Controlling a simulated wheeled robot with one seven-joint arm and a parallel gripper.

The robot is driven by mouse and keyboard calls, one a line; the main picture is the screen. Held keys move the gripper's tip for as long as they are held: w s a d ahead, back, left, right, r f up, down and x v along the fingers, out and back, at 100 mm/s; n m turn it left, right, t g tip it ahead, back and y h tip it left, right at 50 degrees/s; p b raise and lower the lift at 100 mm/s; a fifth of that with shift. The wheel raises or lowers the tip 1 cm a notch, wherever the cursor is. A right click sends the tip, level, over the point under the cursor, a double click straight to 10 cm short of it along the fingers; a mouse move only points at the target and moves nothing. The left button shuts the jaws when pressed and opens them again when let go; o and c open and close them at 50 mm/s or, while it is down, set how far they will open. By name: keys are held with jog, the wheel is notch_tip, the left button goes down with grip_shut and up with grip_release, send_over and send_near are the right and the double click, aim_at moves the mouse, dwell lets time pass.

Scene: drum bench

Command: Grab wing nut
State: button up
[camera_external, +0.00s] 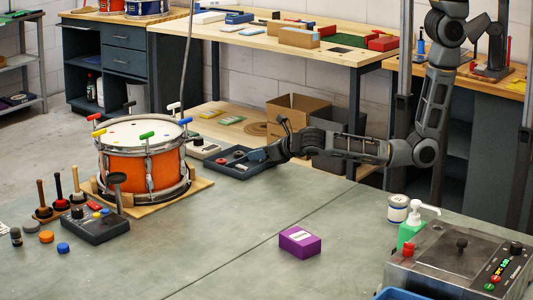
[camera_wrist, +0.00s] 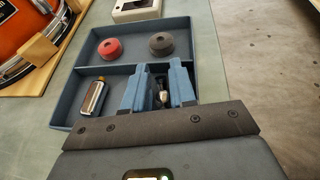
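A small metallic piece (camera_wrist: 161,96), which looks like the wing nut, lies in the near right part of the blue divided tray (camera_wrist: 205,52) in the wrist view. It shows between the two blue fingers of my gripper (camera_wrist: 158,82), which are apart and point down into the tray. I cannot tell whether either finger touches it; its lower part is hidden. In the external view my gripper (camera_external: 256,157) is low over the right side of the tray (camera_external: 222,171), and the small piece cannot be made out there.
The tray also holds a red roll (camera_wrist: 110,48), a dark roll (camera_wrist: 161,43) and a silver-and-brown item (camera_wrist: 93,98). An orange drum (camera_external: 143,160) stands left of the tray. A purple box (camera_external: 300,242) is nearer on the bench.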

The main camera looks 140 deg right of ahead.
grip_shut()
